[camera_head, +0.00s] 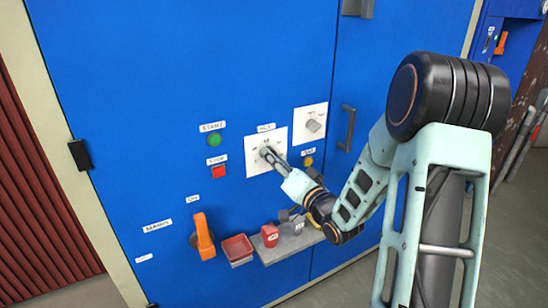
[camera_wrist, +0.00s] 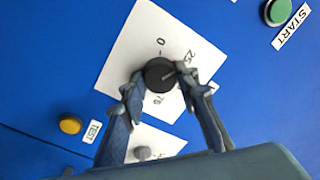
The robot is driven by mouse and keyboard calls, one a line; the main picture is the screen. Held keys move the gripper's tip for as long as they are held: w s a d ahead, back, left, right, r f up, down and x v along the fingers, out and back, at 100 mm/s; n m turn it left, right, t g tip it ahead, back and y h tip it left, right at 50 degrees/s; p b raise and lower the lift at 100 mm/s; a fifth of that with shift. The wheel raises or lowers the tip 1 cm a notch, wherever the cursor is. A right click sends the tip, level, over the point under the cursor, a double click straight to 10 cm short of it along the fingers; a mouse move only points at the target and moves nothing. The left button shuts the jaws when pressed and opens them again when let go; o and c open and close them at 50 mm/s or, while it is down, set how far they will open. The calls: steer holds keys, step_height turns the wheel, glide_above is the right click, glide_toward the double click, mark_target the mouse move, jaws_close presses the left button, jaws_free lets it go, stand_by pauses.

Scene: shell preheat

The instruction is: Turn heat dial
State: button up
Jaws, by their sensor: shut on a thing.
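The heat dial (camera_wrist: 159,73) is a dark round knob on a white plate marked 0, 25 and 70 in the wrist view. Its white plate (camera_head: 253,160) shows on the blue cabinet in the head view, under a small label. My gripper (camera_head: 269,152) reaches the dial from the lower right. In the wrist view my gripper (camera_wrist: 156,80) has one finger on each side of the dial, shut on it. The fingertips hide part of the knob's sides and some of the plate's markings.
A grey knob (camera_head: 313,125) on a second white plate is right of the dial. A green START button (camera_head: 214,139) and red STOP button (camera_head: 218,171) are left. An orange handle (camera_head: 203,238) and red tray (camera_head: 237,248) are below. A door handle (camera_head: 347,128) is right.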

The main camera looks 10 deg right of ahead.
steer(key=shift+m, duration=0.7)
steer(key=o, duration=1.1)
steer(key=shift+o, duration=0.2)
steer(key=v, duration=0.7)
steer(key=shift+s, duration=0.25)
steer(key=shift+d+f, duration=0.1)
steer(key=shift+d, duration=0.05)
